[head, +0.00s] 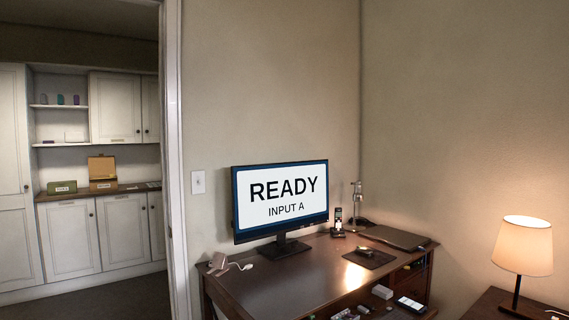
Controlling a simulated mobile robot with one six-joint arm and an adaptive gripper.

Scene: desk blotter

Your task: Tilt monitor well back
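The monitor (281,198) stands on the desk in the corner of the room, in the head view. Its screen is lit and reads "READY" and "INPUT A". The panel looks close to upright on its dark stand (283,247). Nothing touches the monitor. My gripper is not in view, so its state and place do not show.
The wooden desk (290,277) has bare room in front of the monitor. A white cable end (240,266) lies left of the stand. A cordless phone (338,222), a closed laptop (394,237) and a dark pad (369,258) are at right. A lit lamp (525,247) stands far right.

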